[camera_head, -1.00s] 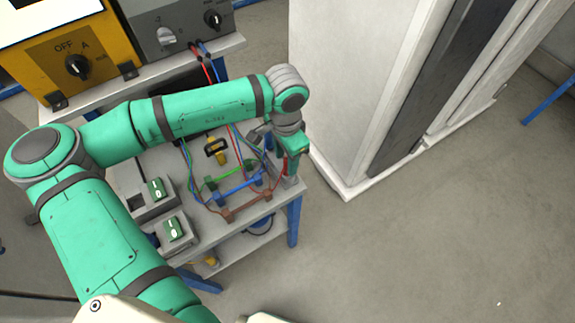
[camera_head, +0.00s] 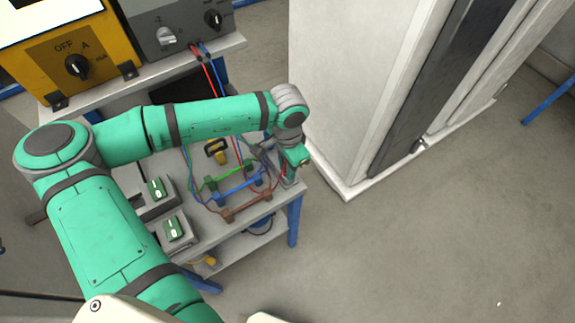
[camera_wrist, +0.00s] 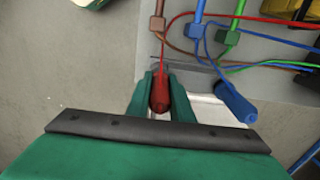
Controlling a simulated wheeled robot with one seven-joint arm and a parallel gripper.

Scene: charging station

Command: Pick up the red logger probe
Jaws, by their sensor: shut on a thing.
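The red logger probe (camera_wrist: 160,92) is between the two green fingers of my gripper (camera_wrist: 161,88) in the wrist view. The jaws are shut on it, and a red lead runs up from its end. In the head view my gripper (camera_head: 294,166) is over the right end of the grey bench; the probe is hard to make out there. A blue probe (camera_wrist: 236,104) lies just right of my gripper in the wrist view, apart from the fingers.
Brown (camera_head: 246,206), blue (camera_head: 238,186) and green (camera_head: 226,172) lead holders stand on the bench (camera_head: 215,222), with thin leads between them. Two grey boxes with green switches (camera_head: 157,190) are at left. A white cabinet (camera_head: 345,90) stands close behind my gripper. Floor at right is clear.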

